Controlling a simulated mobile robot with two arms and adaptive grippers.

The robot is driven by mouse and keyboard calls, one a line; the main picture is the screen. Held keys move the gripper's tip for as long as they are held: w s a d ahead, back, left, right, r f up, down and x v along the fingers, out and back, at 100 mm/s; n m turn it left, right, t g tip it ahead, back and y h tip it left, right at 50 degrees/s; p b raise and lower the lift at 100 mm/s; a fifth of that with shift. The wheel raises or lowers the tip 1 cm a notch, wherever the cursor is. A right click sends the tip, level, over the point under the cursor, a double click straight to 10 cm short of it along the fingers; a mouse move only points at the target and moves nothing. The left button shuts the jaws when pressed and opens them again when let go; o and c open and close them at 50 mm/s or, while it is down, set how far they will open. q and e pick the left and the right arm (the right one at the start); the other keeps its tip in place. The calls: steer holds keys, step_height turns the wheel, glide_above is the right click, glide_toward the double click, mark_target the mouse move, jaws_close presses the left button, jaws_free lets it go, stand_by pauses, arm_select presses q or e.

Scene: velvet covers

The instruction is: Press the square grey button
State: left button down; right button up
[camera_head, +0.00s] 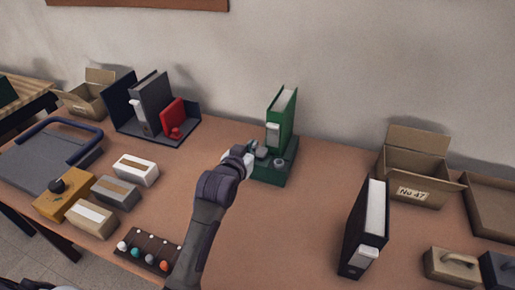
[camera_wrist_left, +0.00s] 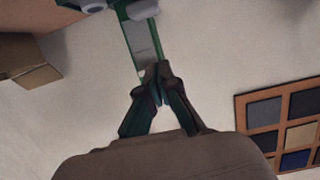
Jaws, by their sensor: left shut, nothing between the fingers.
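A green stand (camera_head: 270,176) sits toward the back middle of the table with an upright green binder (camera_head: 282,112) on it. A grey squarish piece (camera_head: 262,152), which looks like the square button, and a rounder grey piece (camera_head: 279,162) are on the stand. My left gripper (camera_head: 250,157) is at the stand's left side, right beside the squarish piece; I cannot tell whether they touch. In the left wrist view the gripper (camera_wrist_left: 158,88) is shut and empty, with the binder's pale label (camera_wrist_left: 144,42) and the grey squarish piece (camera_wrist_left: 143,10) beyond it.
A black binder (camera_head: 364,227) stands to the right, near an open cardboard box (camera_head: 420,187). Small boxes (camera_head: 135,170) and a dark strip with coloured balls (camera_head: 146,248) lie to the left of my arm. The table between the stand and black binder is clear.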

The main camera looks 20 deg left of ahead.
arm_select(q)
glide_above(258, 156)
steer(key=shift+w+f, duration=0.15)
steer(key=shift+f, duration=0.65)
step_height(258, 156, down, 3)
steer(key=shift+r+p, duration=0.2)
steer(key=shift+p, duration=0.15)
steer(key=shift+s+a+f, duration=0.1)
steer(key=shift+s+f, duration=0.1)
steer(key=shift+f, duration=0.4)
arm_select(e)
steer(key=shift+a+r, duration=0.15)
steer(key=shift+r, duration=0.35)
arm_select(q)
step_height(258, 156, down, 3)
steer(key=shift+r+b, duration=0.2)
steer(key=shift+b, duration=0.35)
steer(key=shift+f, duration=0.1)
arm_select(e)
steer(key=shift+f, duration=0.55)
arm_select(q)
steer(key=shift+s, duration=0.1)
